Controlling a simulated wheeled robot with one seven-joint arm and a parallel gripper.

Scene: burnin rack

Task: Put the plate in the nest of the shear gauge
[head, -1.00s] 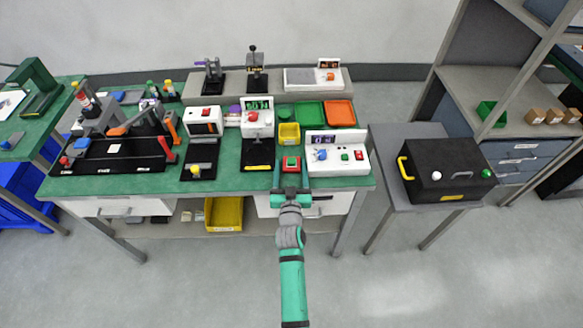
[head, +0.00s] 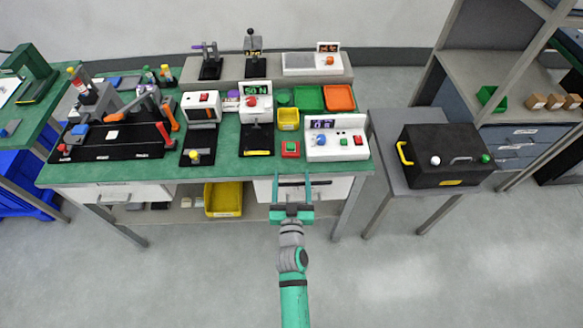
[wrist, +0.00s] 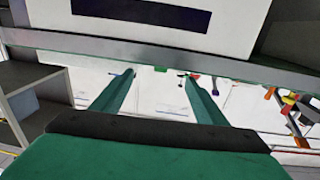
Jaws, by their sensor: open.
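A white unit with a green-lit display reading about "50 N" and a red knob, seemingly the shear gauge (head: 257,112), stands on the green bench on a black base. Its nest is too small to make out. I cannot pick out the plate for certain in either view. My gripper (head: 293,177) is open in front of the bench's front edge, apart from the gauge and below it in the picture. In the wrist view my gripper (wrist: 158,77) shows two spread green fingers with nothing between them.
A red box with a green button (head: 290,149) and a white control box (head: 336,140) stand right of the gauge. A yellow bin (head: 288,119) and green and orange trays (head: 339,98) are behind. A black case (head: 445,160) sits on the side table. Floor in front is clear.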

